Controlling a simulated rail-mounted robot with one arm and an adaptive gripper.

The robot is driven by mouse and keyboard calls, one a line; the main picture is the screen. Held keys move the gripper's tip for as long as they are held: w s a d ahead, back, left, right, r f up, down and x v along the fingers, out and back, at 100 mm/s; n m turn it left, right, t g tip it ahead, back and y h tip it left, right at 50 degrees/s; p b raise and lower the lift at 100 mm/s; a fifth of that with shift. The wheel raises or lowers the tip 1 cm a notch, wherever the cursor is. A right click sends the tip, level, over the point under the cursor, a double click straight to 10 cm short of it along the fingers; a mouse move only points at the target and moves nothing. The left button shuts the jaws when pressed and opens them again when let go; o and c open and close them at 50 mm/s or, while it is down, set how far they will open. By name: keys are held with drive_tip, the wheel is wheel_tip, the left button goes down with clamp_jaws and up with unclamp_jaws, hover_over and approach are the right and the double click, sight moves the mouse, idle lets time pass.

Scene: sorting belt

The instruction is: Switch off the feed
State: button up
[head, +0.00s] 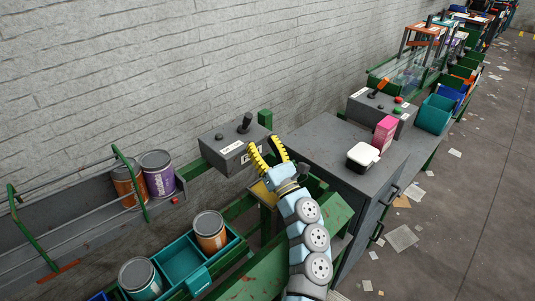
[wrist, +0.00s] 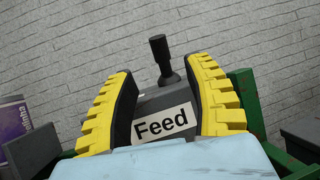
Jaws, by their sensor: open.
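The feed control box (head: 236,143) is a grey box on a green post beside the wall. It carries a black lever (head: 244,124) and a smaller dark knob (head: 219,137) on top. In the wrist view, the white "Feed" label (wrist: 161,124) faces me, and the black lever (wrist: 162,58) stands up nearly vertical behind it. My gripper (head: 267,148) has yellow ribbed fingers, spread open and empty, in front of the box's right part. In the wrist view, the lever shows between the fingers of my gripper (wrist: 165,95), beyond their tips. Contact with the box cannot be told.
Cans, including a purple one (head: 158,173), stand on the left chute. A teal bin (head: 184,265) lies below.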

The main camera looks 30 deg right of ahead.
drive_tip(key=shift+v, duration=1.5)
drive_tip(key=shift+w, duration=0.1)
